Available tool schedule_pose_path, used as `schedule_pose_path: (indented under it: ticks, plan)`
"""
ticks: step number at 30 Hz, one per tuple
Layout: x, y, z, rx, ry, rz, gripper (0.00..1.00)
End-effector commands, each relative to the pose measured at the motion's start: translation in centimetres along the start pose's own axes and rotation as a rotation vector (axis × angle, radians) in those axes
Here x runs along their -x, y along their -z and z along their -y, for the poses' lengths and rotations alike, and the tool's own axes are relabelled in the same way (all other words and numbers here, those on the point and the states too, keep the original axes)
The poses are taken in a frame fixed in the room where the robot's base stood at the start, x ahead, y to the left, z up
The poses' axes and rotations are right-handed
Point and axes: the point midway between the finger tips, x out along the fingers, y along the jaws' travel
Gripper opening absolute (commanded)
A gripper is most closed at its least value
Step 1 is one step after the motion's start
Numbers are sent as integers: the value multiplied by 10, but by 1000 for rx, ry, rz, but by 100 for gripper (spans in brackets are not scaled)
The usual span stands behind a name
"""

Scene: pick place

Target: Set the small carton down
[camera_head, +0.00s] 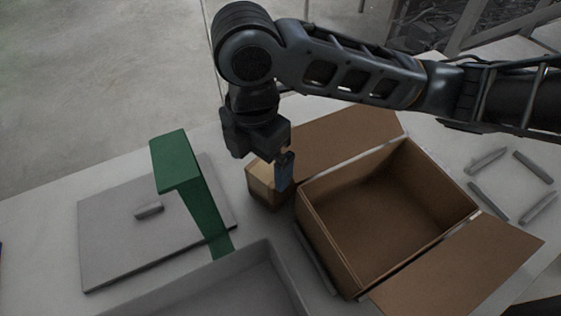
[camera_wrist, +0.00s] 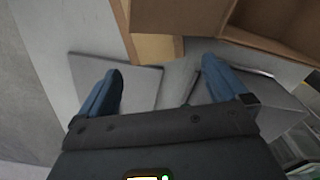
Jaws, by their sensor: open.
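The small carton (camera_head: 259,186), a tan box, stands on the table against the left side of the large open cardboard box (camera_head: 311,240). My gripper (camera_head: 284,172) is over its right side in the head view, with one blue finger in front of it. In the wrist view the two blue fingers of my gripper (camera_wrist: 160,78) are wide apart, with nothing between their tips. Brown and tan cardboard shows beyond them at the top; I cannot tell how much of it is the small carton. Whether a finger touches the carton is unclear.
A green angled piece (camera_head: 178,165) stands left of my gripper by a flat grey plate (camera_head: 105,240). A grey tray (camera_head: 270,262) is at the front. The large box's flaps spread out to its sides. Several grey bars (camera_head: 488,161) lie to the right.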

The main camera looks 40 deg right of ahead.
Motion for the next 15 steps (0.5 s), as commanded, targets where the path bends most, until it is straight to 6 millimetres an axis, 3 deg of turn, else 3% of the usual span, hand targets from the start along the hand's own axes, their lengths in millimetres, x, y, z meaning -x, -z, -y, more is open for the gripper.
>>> schedule_pose_path:
  ticks: [15]
  plan:
    - [-58, -6, -4, -2, 1, 1, 100]
